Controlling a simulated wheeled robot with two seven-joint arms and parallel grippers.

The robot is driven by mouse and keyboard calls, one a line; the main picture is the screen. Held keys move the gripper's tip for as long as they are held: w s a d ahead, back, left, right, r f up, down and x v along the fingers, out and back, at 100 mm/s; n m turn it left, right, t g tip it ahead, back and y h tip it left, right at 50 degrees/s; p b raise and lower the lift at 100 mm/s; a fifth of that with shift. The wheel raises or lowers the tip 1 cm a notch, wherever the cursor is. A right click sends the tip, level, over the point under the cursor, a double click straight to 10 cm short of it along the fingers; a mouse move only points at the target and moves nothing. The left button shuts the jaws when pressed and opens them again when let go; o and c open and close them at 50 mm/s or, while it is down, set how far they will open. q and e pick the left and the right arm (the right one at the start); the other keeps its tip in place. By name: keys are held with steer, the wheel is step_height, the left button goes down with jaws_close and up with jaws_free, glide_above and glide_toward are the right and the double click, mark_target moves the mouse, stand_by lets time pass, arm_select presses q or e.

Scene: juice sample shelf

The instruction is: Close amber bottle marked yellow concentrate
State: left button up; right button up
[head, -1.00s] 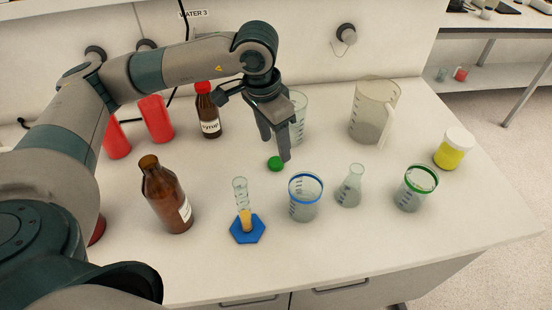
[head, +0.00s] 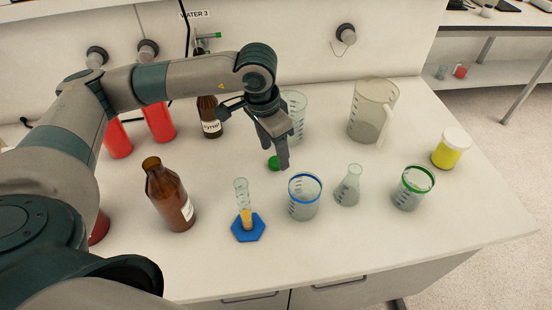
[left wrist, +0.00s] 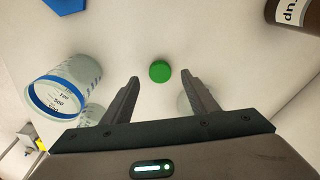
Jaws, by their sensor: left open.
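An amber bottle (head: 170,194) without a cap stands upright at the left front of the bench; its label is turned to the right and I cannot read it. A green cap (head: 273,163) lies on the bench near the middle. My left gripper (head: 283,167) is open and empty, pointing down just beside the cap. In the left wrist view the green cap (left wrist: 160,71) lies just beyond and between the two fingertips (left wrist: 162,76), touching neither. My right gripper is not in view.
A blue-rimmed beaker (head: 304,196), a flask (head: 348,186) and a green-rimmed beaker (head: 412,188) stand to the right. A cylinder on a blue base (head: 248,230) stands right of the amber bottle. A syrup bottle (head: 210,118) and a large jug (head: 372,108) stand behind.

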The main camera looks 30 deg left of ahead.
mark_target(276, 163)
arm_select(q)
steer(key=shift+w+f+p, duration=0.15)
steer(key=shift+f+p, duration=0.35)
steer(key=shift+f, duration=0.9)
steer(key=c, duration=1.1)
